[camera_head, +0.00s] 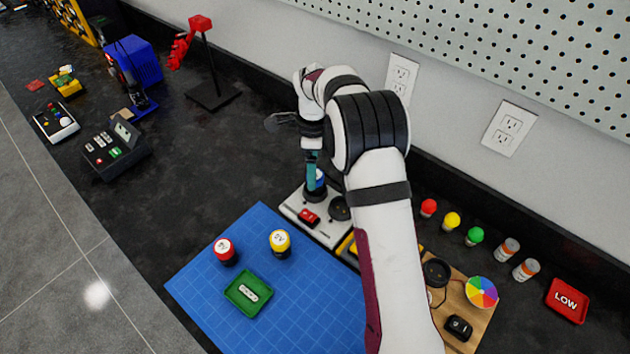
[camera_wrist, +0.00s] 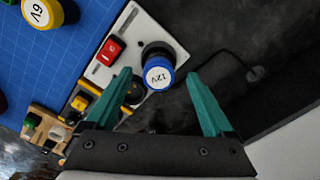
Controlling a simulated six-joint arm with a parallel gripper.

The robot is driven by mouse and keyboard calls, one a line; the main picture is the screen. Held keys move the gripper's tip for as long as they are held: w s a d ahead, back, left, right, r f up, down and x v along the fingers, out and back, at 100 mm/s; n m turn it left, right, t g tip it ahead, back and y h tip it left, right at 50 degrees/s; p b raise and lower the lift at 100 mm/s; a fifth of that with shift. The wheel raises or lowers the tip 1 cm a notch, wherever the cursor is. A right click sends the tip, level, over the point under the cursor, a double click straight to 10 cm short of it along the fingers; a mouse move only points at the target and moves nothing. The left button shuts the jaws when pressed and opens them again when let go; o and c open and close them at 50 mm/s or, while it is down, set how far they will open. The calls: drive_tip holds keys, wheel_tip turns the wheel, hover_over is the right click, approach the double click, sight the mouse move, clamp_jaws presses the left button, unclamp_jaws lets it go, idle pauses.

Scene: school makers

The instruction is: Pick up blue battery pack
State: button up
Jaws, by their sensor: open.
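The blue battery pack (camera_wrist: 158,62) is a short blue cylinder with a round white top marked 12V. It stands upright in a dark round holder on a white board (camera_wrist: 146,26). My gripper (camera_wrist: 158,78) is open, with its two teal fingers pointing toward the pack, one on each side of it in the wrist view. I cannot tell how far the tips are from it. In the head view my gripper (camera_head: 313,172) is over the board, and only a sliver of the blue battery pack (camera_head: 320,177) shows beside a finger.
A red switch (camera_head: 309,218) and an empty black round holder (camera_head: 339,208) sit on the board close by. A blue mat (camera_head: 200,280) holds a red pack (camera_head: 226,251), a yellow pack (camera_head: 280,243) and a green tray (camera_head: 248,307). A wall stands behind.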

drive_tip(key=f, duration=0.4)
drive_tip(key=shift+s+d+f, duration=0.1)
drive_tip(key=shift+s+d, duration=0.05)
drive_tip(key=shift+d, duration=0.05)
clamp_jaws()
